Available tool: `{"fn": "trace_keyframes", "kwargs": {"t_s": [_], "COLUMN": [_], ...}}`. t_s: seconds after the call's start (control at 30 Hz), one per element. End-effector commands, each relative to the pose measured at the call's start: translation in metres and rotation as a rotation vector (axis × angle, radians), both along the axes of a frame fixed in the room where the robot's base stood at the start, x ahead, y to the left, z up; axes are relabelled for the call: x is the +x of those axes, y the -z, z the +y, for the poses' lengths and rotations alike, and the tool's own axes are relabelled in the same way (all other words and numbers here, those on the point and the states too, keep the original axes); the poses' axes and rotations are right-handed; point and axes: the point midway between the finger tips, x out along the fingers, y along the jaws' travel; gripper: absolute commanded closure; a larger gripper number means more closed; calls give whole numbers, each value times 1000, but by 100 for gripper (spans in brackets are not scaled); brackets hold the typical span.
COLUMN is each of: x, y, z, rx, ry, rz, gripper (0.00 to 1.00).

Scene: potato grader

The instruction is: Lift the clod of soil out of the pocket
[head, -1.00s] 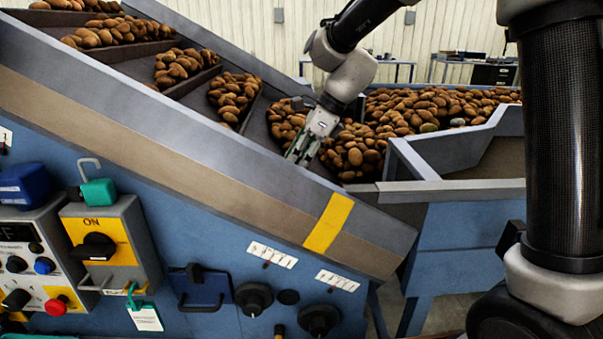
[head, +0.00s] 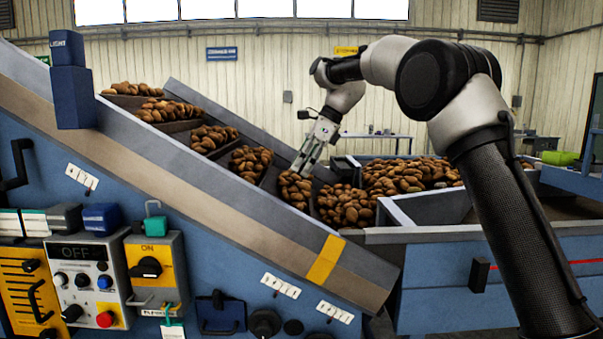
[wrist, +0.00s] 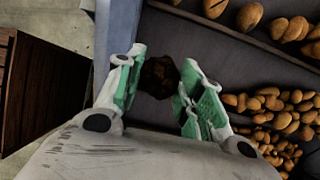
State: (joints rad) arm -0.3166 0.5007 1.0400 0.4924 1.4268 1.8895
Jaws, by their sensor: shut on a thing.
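The clod of soil (wrist: 158,77) is a dark brown lump between the two green-padded fingers of my gripper (wrist: 160,88) in the wrist view. The fingers are shut on it. Behind it shows the dark bare floor of the sloping grader bed (wrist: 215,55). In the head view my gripper (head: 303,172) points down over the lower part of the sloping grader, just above the near side wall (head: 215,175) and beside a pile of potatoes (head: 293,188). I cannot make out the clod in the head view.
Potatoes lie in several stepped pockets up the slope (head: 250,162) and in a wide bin (head: 415,174) to the right. Control boxes (head: 90,280) are on the blue front panel. In the wrist view a brown slatted surface (wrist: 40,90) lies left of the wall.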

Motion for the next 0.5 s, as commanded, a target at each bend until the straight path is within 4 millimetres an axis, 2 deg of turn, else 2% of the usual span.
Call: {"fn": "trace_keyframes", "kwargs": {"t_s": [0.17,0.5], "x": [-16,-71], "y": [0,0], "z": [1,3], "rx": [1,1], "ry": [1,1], "rz": [0,-2], "gripper": [87,87]}}
